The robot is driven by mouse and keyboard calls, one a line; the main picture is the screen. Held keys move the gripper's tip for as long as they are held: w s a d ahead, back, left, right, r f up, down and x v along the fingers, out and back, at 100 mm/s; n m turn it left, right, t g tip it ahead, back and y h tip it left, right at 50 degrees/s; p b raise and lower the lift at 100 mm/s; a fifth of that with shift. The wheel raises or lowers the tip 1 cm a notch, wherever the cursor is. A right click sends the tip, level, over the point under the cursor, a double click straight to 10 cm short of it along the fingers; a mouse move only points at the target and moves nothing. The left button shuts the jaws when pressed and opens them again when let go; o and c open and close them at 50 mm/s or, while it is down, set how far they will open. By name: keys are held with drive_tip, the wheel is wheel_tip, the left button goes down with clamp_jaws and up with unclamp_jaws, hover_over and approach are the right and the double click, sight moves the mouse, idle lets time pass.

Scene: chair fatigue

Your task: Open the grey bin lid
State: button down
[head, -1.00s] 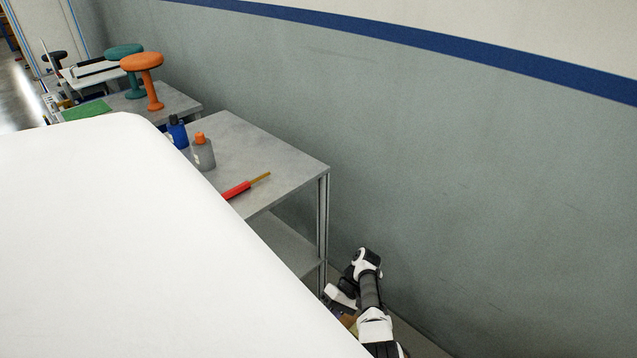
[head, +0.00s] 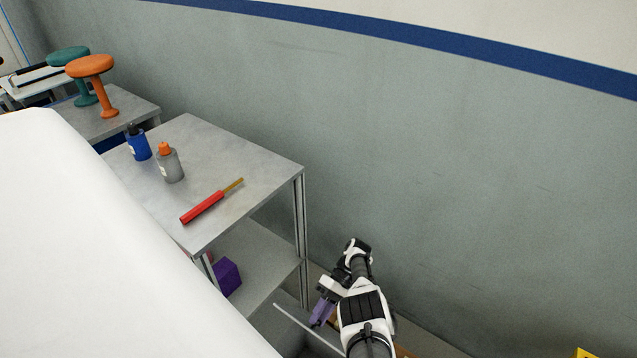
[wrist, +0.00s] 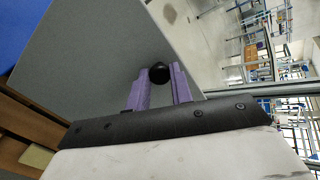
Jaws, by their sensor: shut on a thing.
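The grey bin lid (wrist: 100,50) fills the upper left of the wrist view as a flat grey panel. A round black knob (wrist: 159,73) stands on it. My gripper (wrist: 161,78) has its two purple fingers shut on this knob, one on each side. In the head view my gripper (head: 322,310) is low, right of the metal table, with a purple finger showing. A thin pale edge (head: 300,325), seemingly the lid's, runs below it with a dark area beneath. The bin's body is mostly hidden, and I cannot tell how far the lid is raised.
The metal table (head: 255,165) bears a red-handled tool (head: 203,207), a grey bottle (head: 170,165) and a blue bottle (head: 138,145). A purple box (head: 227,277) sits on its lower shelf. The grey wall (head: 450,190) is close behind my arm. Brown boards (wrist: 25,125) lie left in the wrist view.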

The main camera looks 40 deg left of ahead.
drive_tip(key=c, duration=1.3)
unclamp_jaws()
drive_tip(key=shift+o, duration=0.2)
drive_tip(key=shift+s+a+f, duration=0.1)
drive_tip(key=shift+f, duration=0.05)
